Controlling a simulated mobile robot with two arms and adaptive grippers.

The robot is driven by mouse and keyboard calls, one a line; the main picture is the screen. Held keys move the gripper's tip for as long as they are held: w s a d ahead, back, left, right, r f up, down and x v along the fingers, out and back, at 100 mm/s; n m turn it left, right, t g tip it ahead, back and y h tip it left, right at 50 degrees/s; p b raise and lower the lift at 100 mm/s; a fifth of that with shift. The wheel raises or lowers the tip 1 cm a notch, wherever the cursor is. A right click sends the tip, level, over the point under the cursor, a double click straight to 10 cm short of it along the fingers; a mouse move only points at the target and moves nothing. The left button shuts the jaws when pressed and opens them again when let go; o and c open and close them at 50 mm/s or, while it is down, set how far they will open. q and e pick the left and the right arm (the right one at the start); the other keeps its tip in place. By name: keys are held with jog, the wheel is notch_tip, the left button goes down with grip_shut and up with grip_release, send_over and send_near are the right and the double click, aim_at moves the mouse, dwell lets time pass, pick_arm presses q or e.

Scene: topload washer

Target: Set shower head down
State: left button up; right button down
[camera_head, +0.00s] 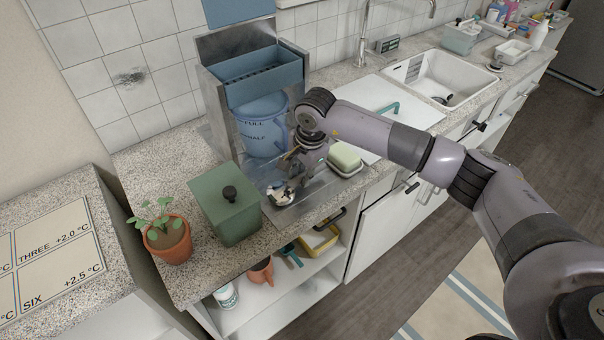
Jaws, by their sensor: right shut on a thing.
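My right gripper (294,168) reaches in from the right and points down over a metal tray (318,189) on the granite counter. It is shut on a small white and dark object (281,194), which looks like the shower head. That object is at or just above the tray's left part, near its front edge. I cannot tell whether it touches the tray. The gripper and wrist hide part of it. My left gripper is not in view.
A green lidded box (226,205) stands close to the tray's left. A blue bucket (263,125) stands behind, under a blue bin (258,76). A pale green block (344,157) sits to the right. A potted plant (168,240) is at far left. Open shelves lie below.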

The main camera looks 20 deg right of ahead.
jog(key=shift+f, duration=0.45)
jog(key=shift+f, duration=0.2)
jog(key=c, duration=1.5)
grip_release()
jog(key=shift+r, duration=0.1)
jog(key=shift+o, duration=0.2)
